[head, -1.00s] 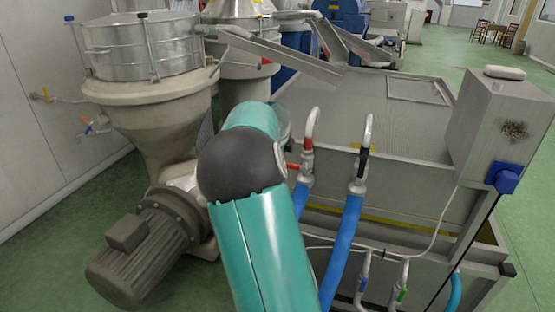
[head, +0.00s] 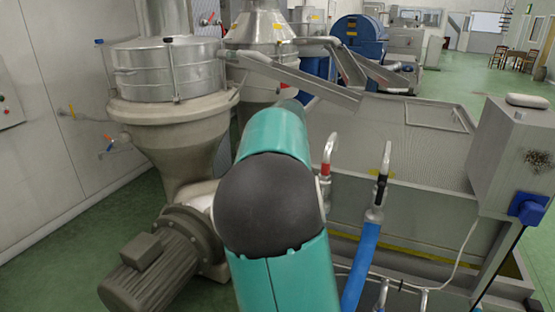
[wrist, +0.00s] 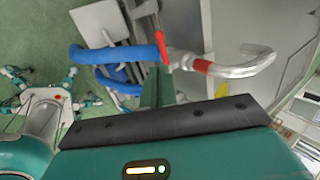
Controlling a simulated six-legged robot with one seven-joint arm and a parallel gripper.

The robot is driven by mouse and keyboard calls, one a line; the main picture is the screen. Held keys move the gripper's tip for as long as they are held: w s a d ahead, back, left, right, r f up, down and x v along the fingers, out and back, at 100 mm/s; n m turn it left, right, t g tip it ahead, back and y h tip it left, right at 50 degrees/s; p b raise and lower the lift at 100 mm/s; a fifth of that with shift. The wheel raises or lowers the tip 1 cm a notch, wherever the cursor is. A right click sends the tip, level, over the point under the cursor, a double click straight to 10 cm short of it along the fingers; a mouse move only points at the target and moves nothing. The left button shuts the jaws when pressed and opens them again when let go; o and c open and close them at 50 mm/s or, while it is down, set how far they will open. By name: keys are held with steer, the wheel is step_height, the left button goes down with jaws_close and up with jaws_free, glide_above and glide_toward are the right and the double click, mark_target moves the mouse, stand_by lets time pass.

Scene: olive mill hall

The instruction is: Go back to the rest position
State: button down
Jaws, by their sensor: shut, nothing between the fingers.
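My arm (head: 275,205), teal with a black joint, rises through the middle of the head view and hides my gripper there. In the wrist view my gripper (wrist: 160,85) shows as dark green fingers beyond a black bar, closed together and holding nothing. A red valve lever (wrist: 161,46) and a blue hose (wrist: 120,53) lie beyond the fingertips. A bent metal pipe with a red band (wrist: 235,67) is to their right. I cannot tell the gap between the fingers and these parts.
A steel machine with a hopper (head: 170,72) and a grey motor (head: 150,268) stands left. A large vat (head: 410,145) with a blue hose (head: 360,265) is right of the arm, beside a grey box (head: 510,150). Open green floor (head: 480,80) lies at the back right.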

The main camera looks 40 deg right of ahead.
steer(key=shift+a, duration=0.1)
steer(key=s+a+n+t+y, duration=0.15)
steer(key=s+a+n, duration=0.35)
steer(key=a+n, duration=0.5)
steer(key=s+a+n+y, duration=0.35)
steer(key=a+n, duration=0.25)
steer(key=a, duration=0.8)
steer(key=s+a+f+n, duration=0.3)
steer(key=s+a+n, duration=1.1)
steer(key=shift+s+a+f+n, duration=0.15)
steer(key=shift+s+a+n, duration=0.1)
steer(key=shift+a+n, duration=0.15)
steer(key=shift+d+t, duration=0.1)
steer(key=shift+t, duration=0.15)
